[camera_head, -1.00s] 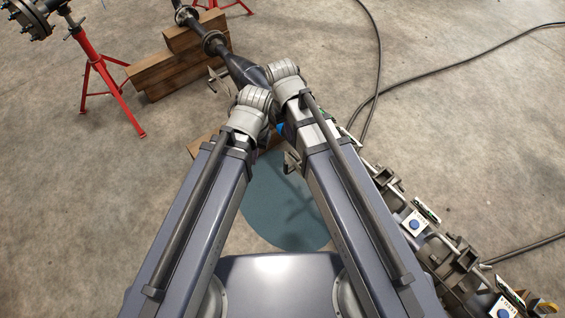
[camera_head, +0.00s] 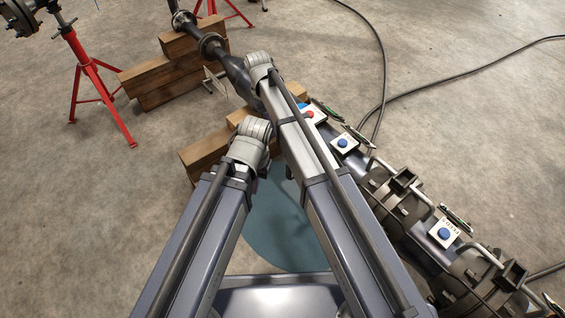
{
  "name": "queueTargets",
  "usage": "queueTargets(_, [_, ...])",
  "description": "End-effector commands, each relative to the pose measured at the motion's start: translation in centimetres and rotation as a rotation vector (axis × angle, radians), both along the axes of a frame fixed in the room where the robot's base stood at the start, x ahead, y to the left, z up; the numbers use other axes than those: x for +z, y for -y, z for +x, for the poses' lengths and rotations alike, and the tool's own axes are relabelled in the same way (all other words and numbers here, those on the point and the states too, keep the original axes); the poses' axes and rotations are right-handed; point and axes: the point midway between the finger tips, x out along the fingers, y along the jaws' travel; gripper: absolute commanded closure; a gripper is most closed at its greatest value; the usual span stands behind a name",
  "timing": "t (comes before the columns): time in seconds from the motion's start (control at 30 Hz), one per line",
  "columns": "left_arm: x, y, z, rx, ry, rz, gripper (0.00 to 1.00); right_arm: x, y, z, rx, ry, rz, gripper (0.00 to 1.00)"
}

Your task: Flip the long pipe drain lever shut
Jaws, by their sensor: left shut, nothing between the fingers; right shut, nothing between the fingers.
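A dark long pipe (camera_head: 236,74) runs from the top, past the wooden blocks, and goes under my arms. A small pale metal part (camera_head: 213,82) sits beside the pipe; I cannot tell whether it is the drain lever. My two arms cross the middle of the view, the right arm's grey joint (camera_head: 261,66) over the pipe and the left arm's joint (camera_head: 250,138) lower. Both grippers are hidden beyond these joints, so their fingers do not show.
Wooden blocks (camera_head: 152,86) support the pipe. A red stand (camera_head: 92,70) is at upper left. A row of grey fittings with blue-button boxes (camera_head: 444,233) runs down the right. Black cables (camera_head: 440,78) lie on the open floor. A blue-green disc (camera_head: 268,235) lies below my arms.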

Motion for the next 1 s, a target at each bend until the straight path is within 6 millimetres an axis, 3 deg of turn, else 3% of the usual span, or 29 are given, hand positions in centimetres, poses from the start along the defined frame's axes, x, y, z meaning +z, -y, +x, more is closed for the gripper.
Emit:
queueTargets(0.53, [-0.8,0.0,0.0,0.0,0.0,0.001,1.0,-0.8,0.0,-0.1,0.001,0.0,0.0,1.0])
queueTargets(1.0, [-6.6,-0.2,0.1,-0.004,0.004,0.009,1.0,-6.6,0.1,-1.0,0.006,0.0,0.0,1.0])
